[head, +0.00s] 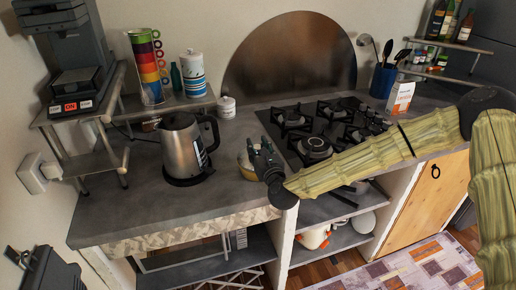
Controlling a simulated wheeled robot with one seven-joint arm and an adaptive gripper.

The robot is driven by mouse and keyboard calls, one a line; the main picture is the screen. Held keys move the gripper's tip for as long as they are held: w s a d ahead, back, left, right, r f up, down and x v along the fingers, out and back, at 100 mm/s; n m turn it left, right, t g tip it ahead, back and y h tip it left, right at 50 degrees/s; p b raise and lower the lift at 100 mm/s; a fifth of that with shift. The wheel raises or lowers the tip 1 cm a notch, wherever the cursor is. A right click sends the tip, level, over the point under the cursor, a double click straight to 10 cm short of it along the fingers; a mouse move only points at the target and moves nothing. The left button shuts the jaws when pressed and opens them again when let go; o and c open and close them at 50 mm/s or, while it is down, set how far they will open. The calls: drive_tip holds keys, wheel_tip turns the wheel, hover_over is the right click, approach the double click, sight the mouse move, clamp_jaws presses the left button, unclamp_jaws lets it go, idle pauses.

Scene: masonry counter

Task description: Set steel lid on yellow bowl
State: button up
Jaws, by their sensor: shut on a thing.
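The yellow bowl (242,161) stands on the grey counter, right of the kettle and near the hob's left edge. Only its left part shows; my gripper and wrist cover the rest. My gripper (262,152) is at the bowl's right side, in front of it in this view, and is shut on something. The steel lid is hard to make out; the held thing, which seems to be the lid, is mostly hidden by the fingers. I cannot tell whether it touches the bowl.
A steel kettle (184,147) stands left of the bowl. The black gas hob (322,132) lies to the right, under my arm. A small white jar (227,107) stands behind. The counter's front left (125,215) is clear.

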drive_tip(key=shift+f, duration=0.15)
idle(0.7)
drive_tip(key=o, duration=1.1)
drive_tip(key=shift+o, duration=0.2)
drive_tip(key=shift+r, duration=3.05)
